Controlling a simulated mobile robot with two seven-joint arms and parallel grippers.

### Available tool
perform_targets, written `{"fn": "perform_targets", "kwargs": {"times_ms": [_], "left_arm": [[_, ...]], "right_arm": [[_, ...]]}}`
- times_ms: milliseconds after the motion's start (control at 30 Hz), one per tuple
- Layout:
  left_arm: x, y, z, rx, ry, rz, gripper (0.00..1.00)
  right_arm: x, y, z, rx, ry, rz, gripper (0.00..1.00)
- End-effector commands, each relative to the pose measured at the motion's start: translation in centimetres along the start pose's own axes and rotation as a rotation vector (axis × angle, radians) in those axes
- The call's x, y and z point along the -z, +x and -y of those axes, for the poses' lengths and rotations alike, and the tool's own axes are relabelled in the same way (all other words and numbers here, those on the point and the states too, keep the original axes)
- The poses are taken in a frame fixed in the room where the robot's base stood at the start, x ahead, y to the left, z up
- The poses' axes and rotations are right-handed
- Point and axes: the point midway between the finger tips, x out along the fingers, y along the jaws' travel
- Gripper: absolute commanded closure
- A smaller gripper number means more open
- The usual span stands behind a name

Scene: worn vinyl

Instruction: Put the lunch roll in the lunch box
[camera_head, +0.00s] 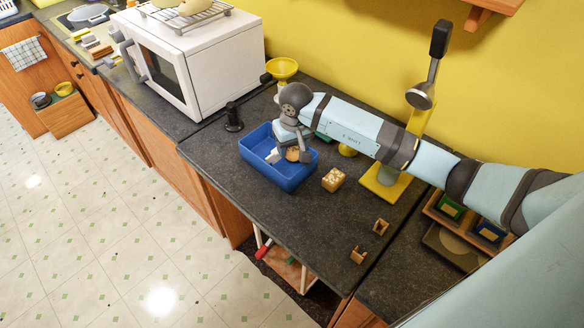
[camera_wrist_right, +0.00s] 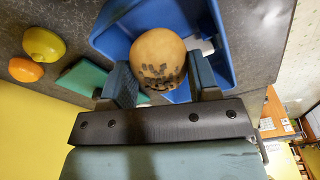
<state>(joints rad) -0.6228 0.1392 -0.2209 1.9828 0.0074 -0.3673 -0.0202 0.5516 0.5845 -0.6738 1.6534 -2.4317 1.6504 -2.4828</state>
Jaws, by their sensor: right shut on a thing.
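The lunch roll (camera_wrist_right: 158,58) is round and tan with dark marks on top. My right gripper (camera_wrist_right: 162,85) is shut on it, one finger on each side. In the head view the roll (camera_head: 292,154) shows below my right gripper (camera_head: 291,150), over or within the opening of the blue lunch box (camera_head: 262,173). The lunch box also shows behind the roll in the wrist view (camera_wrist_right: 112,42). I cannot tell whether the roll touches the box floor. My left gripper is not in view.
A tan, white-flecked block (camera_head: 333,179) lies right of the box. A black cylinder (camera_head: 233,117) and a white microwave (camera_head: 190,60) stand to the left. A yellow stand (camera_head: 385,186) is to the right. A lemon (camera_wrist_right: 43,45) and orange (camera_wrist_right: 25,70) lie nearby.

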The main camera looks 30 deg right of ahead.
Motion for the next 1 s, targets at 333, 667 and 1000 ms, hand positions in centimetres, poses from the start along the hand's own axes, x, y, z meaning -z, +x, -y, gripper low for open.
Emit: {"fn": "perform_targets", "kwargs": {"times_ms": [333, 667, 1000], "left_arm": [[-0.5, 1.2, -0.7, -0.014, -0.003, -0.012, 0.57], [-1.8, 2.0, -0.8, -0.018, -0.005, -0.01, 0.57], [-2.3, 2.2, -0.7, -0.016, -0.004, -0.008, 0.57]], "right_arm": [[-0.4, 3.7, 0.1, 0.001, 0.0, 0.0, 0.68], [-0.8, 6.9, 0.0, 0.0, 0.0, -0.002, 0.68], [-0.8, 7.2, 0.0, 0.001, -0.002, -0.001, 0.4]]}}
